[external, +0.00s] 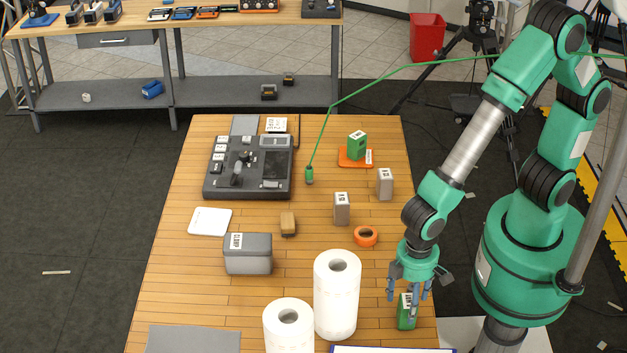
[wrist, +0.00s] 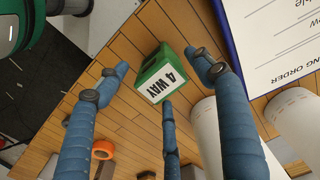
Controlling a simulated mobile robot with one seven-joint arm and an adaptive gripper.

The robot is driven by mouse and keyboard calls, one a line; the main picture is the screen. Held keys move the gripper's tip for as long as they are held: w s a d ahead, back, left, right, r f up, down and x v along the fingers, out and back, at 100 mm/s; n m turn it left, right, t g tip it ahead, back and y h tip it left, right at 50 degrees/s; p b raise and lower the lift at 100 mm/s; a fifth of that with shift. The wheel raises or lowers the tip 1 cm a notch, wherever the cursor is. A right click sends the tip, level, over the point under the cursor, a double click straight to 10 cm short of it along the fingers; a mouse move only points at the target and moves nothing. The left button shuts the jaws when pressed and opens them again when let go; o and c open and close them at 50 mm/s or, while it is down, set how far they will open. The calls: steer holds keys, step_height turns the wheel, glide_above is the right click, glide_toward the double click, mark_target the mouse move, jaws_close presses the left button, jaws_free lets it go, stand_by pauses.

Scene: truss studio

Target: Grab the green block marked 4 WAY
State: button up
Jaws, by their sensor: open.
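The green block marked 4 WAY (external: 405,320) stands on the wooden table near its front right, directly under my gripper (external: 407,288). In the wrist view the green block (wrist: 149,66) shows its white label reading 4 WAY. My gripper's blue fingers (wrist: 160,90) are spread open, with the block beyond and between the fingertips. In the external view the fingers partly cover the block's upper part. I cannot tell whether any finger touches it.
Two white paper rolls (external: 337,300) stand left of the block. A blue-edged order sheet (wrist: 285,45) lies beside it. An orange tape ring (external: 366,236) and grey blocks (external: 342,210) stand farther back. Another green block (external: 357,146) is on an orange base (external: 346,161).

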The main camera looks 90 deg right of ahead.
steer(key=shift+f, duration=1.85)
steer(key=c, duration=1.6)
steer(key=shift+r, duration=0.15)
steer(key=shift+r, duration=0.55)
steer(key=shift+s+d+r, duration=0.1)
steer(key=shift+s+r, duration=0.15)
steer(key=shift+r, duration=0.35)
steer(key=shift+s+d+r, duration=0.1)
steer(key=shift+s+r, duration=0.1)
steer(key=shift+r, duration=0.4)
steer(key=s+d, duration=0.2)
steer(key=s, duration=0.2)
steer(key=s+d+r+p, duration=0.1)
steer(key=s+d, duration=0.2)
steer(key=s, duration=0.1)
steer(key=s+d, duration=0.2)
steer(key=s, duration=0.3)
steer(key=shift+d+r, duration=0.15)
steer(key=shift+d, duration=0.1)
